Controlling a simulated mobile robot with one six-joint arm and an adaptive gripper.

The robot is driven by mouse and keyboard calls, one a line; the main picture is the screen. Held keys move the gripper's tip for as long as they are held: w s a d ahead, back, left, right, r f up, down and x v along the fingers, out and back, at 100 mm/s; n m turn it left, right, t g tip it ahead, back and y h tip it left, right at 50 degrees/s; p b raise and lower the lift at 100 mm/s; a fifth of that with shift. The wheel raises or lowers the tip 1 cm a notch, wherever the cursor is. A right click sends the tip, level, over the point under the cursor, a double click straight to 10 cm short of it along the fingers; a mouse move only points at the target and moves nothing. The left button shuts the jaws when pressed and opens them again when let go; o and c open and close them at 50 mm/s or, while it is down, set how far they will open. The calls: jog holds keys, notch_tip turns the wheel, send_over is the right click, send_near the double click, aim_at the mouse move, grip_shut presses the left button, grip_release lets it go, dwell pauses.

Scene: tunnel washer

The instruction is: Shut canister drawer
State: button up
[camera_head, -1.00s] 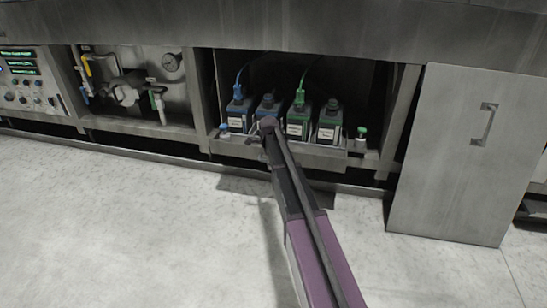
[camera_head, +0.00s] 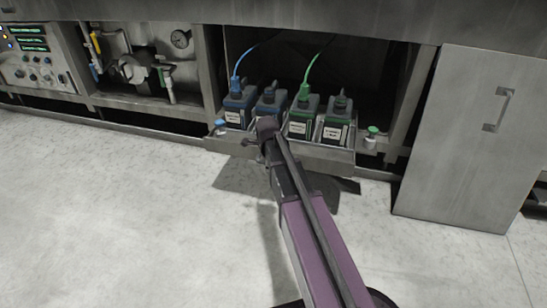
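The canister drawer (camera_head: 325,160) is a low metal tray that juts out of the open cabinet bay and casts a shadow on the floor.
A blue hose (camera_head: 240,65) and a green hose (camera_head: 312,66) rise from two canisters. A green-capped fitting (camera_head: 371,139) sits right of the drawer. The pale floor (camera_head: 110,210) in front is clear.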

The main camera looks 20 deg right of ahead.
jog(key=s+a, duration=0.3)
jog(key=s, duration=0.2)
notch_tip(320, 180, up, 14)
jog(key=s+p, duration=0.1)
jog(key=p, duration=1.2)
jog(key=shift+a+f+p, duration=0.15)
jog(key=shift+a+p, duration=0.2)
jog(key=shift+a, duration=0.05)
jog(key=shift+s, duration=0.2)
jog(key=s+r+n+g+y+p, duration=0.1)
jog(key=s+r+n+p, duration=0.3)
jog(key=s+n, duration=0.55)
jog(key=s+r+n+g+p, duration=0.1)
jog(key=s+r+n+p, duration=0.25)
jog(key=n, duration=1.15)
notch_tip(320, 180, up, 38)
jog(key=p, duration=3.8)
jog(key=shift+s+a, duration=0.15)
jog(key=shift+s, duration=0.2)
jog(key=shift+f, duration=0.15)
